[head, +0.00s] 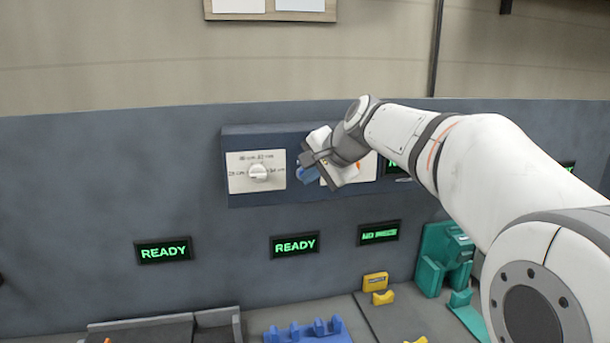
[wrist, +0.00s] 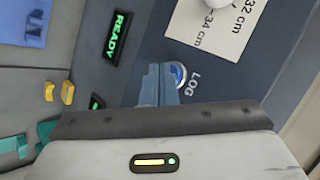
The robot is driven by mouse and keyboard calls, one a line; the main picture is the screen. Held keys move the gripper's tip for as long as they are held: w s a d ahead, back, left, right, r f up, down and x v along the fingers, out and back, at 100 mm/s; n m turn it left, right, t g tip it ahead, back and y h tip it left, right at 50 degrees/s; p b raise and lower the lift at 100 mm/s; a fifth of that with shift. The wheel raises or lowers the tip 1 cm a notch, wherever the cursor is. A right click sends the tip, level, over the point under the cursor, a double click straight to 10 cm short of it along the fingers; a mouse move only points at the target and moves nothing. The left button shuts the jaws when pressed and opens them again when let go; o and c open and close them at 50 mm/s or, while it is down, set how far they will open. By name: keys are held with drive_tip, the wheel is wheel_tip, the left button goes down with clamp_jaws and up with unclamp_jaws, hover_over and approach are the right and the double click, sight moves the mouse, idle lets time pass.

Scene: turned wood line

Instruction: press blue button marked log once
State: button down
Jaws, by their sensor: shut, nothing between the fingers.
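The blue button (wrist: 180,75) sits in a pale ring on the dark panel in the wrist view, with the label LOG (wrist: 195,83) beside it. My gripper (wrist: 160,70) is shut and empty, its blue-grey fingertips at the button's left edge in that view and partly overlapping it. I cannot tell whether they touch it. In the head view my gripper (head: 306,174) is in front of the panel box (head: 260,202), just right of the dial plate. There the button is hidden behind the gripper or cannot be told from its blue fingers.
A white dial (head: 258,172) marked in cm is left of my gripper. Green READY displays (head: 163,250) are on the wall below. A blue rack (head: 305,333), yellow blocks (head: 376,281) and a teal fixture (head: 445,255) stand on the bench. Wall space left of the panel is clear.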

drive_tip(key=shift+s, duration=0.1)
idle(0.5)
drive_tip(key=shift+s+d+b, duration=0.2)
drive_tip(key=shift+s+b, duration=0.15)
drive_tip(key=shift+s, duration=0.2)
drive_tip(key=shift+s, duration=0.1)
drive_tip(key=s+b, duration=0.1)
drive_tip(key=s, duration=0.1)
drive_tip(key=s+d+b, duration=0.1)
drive_tip(key=s, duration=0.1)
drive_tip(key=shift+s+d, duration=0.2)
drive_tip(key=shift+s, duration=0.15)
idle(0.3)
drive_tip(key=s+d+f+n+g+h, duration=0.1)
drive_tip(key=s+d+f+n+h, duration=0.1)
drive_tip(key=s+d+f, duration=0.3)
drive_tip(key=s+d+f+n+g+h, duration=0.2)
drive_tip(key=s+d+f, duration=0.3)
drive_tip(key=s+f, duration=0.6)
drive_tip(key=s+d+f+n+g+h, duration=0.1)
drive_tip(key=s+d+f+n+h, duration=0.1)
drive_tip(key=s+d+f, duration=0.3)
drive_tip(key=s+f+n, duration=0.1)
drive_tip(key=s+f, duration=0.2)
drive_tip(key=shift+s+d+f+n, duration=0.15)
drive_tip(key=shift+f+n, duration=0.25)
